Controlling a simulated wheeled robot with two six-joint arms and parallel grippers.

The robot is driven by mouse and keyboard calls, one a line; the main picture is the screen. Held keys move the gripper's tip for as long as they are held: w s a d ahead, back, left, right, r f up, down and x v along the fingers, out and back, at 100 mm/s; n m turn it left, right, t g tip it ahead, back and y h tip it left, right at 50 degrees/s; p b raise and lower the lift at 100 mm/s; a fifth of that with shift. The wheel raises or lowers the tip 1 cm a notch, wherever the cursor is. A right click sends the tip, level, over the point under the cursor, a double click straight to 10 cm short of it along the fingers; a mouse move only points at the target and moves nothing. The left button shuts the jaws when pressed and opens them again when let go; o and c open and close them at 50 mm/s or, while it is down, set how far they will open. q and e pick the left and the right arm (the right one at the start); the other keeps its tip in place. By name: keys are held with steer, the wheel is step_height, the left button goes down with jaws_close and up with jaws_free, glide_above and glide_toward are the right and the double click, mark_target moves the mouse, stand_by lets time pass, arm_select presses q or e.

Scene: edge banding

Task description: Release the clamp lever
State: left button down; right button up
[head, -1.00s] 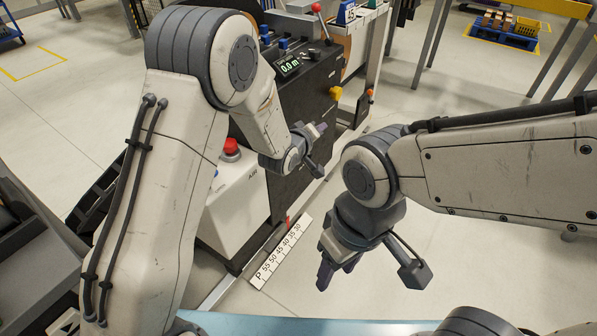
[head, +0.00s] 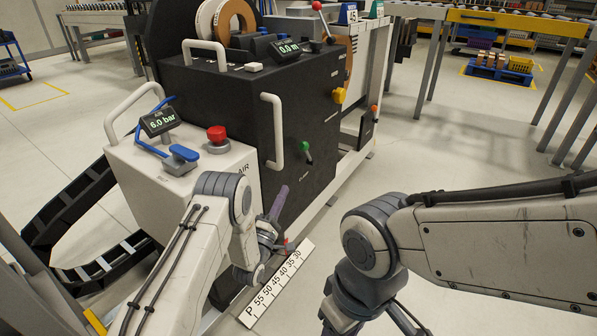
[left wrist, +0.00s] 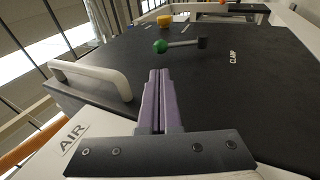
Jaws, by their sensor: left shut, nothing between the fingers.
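The clamp lever has a green knob (head: 305,146) and a short arm, on the dark side face of the machine above a small label. In the left wrist view the lever (left wrist: 182,44) lies ahead of the fingertips, its green knob nearly in line with them, beside the word CLAMP. My left gripper (head: 281,190) is shut and empty, its purple fingers pointing up, below and left of the lever in the head view. The fingers (left wrist: 158,75) appear together in the left wrist view, apart from the lever. My right gripper (head: 340,318) is cut off at the bottom edge.
A white handle (head: 272,130) stands out from the machine left of the lever. A white air unit with a red button (head: 217,137) and a blue pedal-like lever (head: 183,153) is at left. A yellow knob (head: 339,95) sits above right. Open floor lies to the right.

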arm_select(q)
steer(key=shift+s+a+f, duration=0.15)
steer(key=shift+a+f, duration=0.1)
steer(key=shift+f, duration=0.05)
steer(key=b, duration=0.6)
glide_toward(308, 154)
step_height(308, 154, up, 5)
steer(key=w, duration=0.2)
steer(key=shift+w+d+r, duration=0.25)
steer(key=shift+w+r, duration=0.3)
